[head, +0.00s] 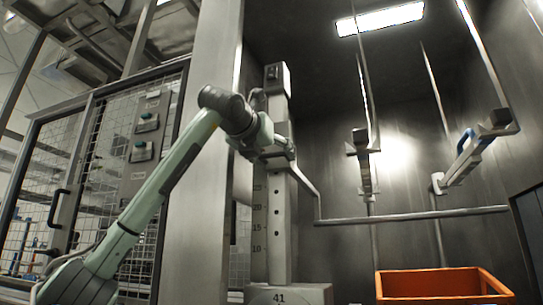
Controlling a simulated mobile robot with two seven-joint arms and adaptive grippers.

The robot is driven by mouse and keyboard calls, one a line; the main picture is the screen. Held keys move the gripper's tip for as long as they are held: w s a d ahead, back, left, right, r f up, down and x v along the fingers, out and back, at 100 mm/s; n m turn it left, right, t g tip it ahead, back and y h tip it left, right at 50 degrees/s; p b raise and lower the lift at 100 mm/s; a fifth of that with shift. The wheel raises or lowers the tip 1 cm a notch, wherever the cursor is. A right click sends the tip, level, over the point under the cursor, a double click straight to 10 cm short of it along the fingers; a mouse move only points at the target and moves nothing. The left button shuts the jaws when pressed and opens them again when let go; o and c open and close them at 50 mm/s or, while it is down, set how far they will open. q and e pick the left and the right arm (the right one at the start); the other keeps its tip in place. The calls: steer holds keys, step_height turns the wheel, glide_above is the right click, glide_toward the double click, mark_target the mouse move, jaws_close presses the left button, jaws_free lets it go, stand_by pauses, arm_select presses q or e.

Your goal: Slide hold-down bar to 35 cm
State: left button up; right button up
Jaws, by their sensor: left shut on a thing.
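The hold-down bar (420,215) is a grey bent rod. It runs level across the dark bay, then slopes up at its left end to a slide on the upright post (279,235). The post carries a scale with 10, 15, 20 and 25 readable, and the slide sits above the 25 mark. My left gripper (278,149) is shut on the bar's slide end at the post; its fingers and the exact grip are small and partly hidden. The scale near the slide is hidden, so I cannot read its exact height. My right gripper is not in view.
An orange crate (440,271) stands low at the right, below the bar. A mesh door (105,170) with a switch box is at the left. A block marked 41 (290,297) is at the post's foot.

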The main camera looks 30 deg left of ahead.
arm_select(q)
steer(key=o, duration=1.3)
steer(key=shift+r, duration=0.35)
steer(key=shift+o, duration=0.7)
steer(key=shift+d, duration=0.15)
steer(key=shift+f, duration=0.1)
steer(key=v, duration=1.2)
steer(key=shift+f, duration=0.1)
